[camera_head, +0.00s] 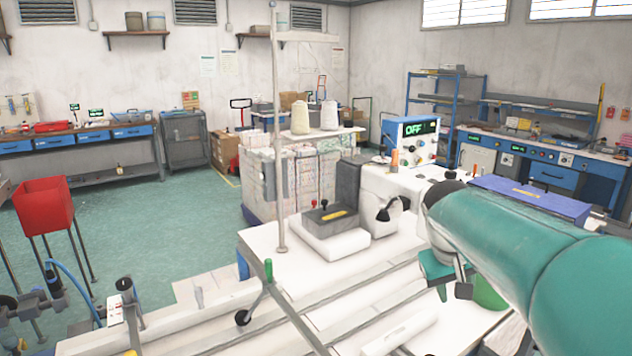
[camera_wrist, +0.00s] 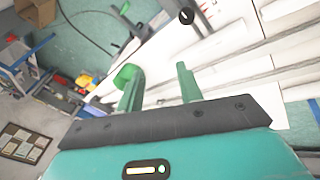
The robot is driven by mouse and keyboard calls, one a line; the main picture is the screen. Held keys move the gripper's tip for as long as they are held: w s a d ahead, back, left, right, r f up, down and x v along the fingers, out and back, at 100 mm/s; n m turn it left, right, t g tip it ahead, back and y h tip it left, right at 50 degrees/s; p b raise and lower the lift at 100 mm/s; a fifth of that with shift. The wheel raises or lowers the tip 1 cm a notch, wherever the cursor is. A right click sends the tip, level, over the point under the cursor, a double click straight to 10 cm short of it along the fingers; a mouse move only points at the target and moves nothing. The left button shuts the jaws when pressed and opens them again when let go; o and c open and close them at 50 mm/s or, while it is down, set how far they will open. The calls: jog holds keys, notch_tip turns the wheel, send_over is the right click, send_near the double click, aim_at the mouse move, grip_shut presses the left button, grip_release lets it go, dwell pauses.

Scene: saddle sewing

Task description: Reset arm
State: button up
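My gripper (camera_wrist: 158,84) shows in the wrist view with its two green fingers apart and nothing visible between them. It is tilted over the edge of the white sewing table. My teal arm reaches in from the right in the head view and covers part of the table's right side. The white sewing table (camera_head: 290,262) carries a white and grey sewing machine (camera_head: 376,190). A control box (camera_head: 410,138) on it reads "OFF".
A red bin on legs (camera_head: 45,207) stands at the left. A thin metal pole (camera_head: 277,130) rises from the table. A blue-purple case (camera_head: 530,198) lies close behind my arm. A lever with a green knob (camera_head: 268,270) sticks up at the table's front. Green floor (camera_head: 140,235) is clear at the left.

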jog(key=s+a+f+t+y, duration=0.1)
jog(key=s+a, duration=0.4)
jog(key=s, duration=0.5)
jog(key=s+a+f+t+y, duration=0.1)
jog(key=s+a+f, duration=0.3)
jog(key=s, duration=0.5)
jog(key=shift+s+a+f+m+t+y, duration=0.2)
jog(key=shift+s+a+m+t+y, duration=0.15)
jog(key=shift+a+y, duration=0.35)
